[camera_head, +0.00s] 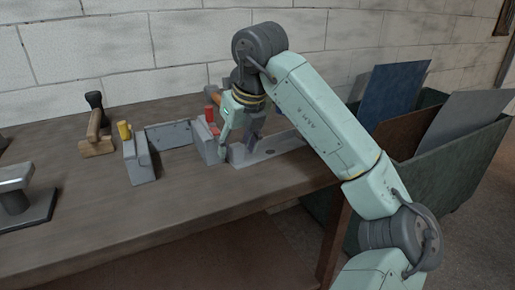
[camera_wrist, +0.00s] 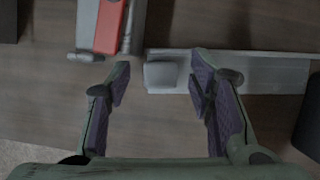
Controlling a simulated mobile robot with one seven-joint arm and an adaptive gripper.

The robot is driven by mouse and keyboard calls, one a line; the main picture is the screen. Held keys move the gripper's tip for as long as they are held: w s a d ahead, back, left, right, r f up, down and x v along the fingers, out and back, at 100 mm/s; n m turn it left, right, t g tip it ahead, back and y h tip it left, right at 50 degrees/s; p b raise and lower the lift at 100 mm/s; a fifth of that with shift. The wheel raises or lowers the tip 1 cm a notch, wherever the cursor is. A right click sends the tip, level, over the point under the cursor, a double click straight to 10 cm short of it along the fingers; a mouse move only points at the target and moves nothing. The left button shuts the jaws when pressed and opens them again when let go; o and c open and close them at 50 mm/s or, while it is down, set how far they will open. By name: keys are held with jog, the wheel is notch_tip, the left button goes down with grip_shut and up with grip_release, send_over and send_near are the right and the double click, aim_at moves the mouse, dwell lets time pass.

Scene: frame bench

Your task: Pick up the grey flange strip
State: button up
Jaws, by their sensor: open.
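The grey flange strip (camera_head: 284,145) lies on the right part of the bench, with a raised lighter block at its left end. In the wrist view the strip (camera_wrist: 270,72) runs to the right, its left end between my fingers. My gripper (camera_head: 238,148) is open and points down at that end. In the wrist view, my gripper (camera_wrist: 160,72) has one finger left of the raised end and the other over the strip, right of it. Whether either finger touches it I cannot tell. My arm hides part of the strip in the head view.
A grey block with a red top (camera_head: 207,138) stands close left of my gripper. Another with a yellow top (camera_head: 138,158) stands further left, with a grey plate (camera_head: 168,135) between them. A green bin (camera_head: 455,160) holds panels at right.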

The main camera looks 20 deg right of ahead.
jog(key=shift+c, duration=0.3)
grip_shut()
dwell(0.3)
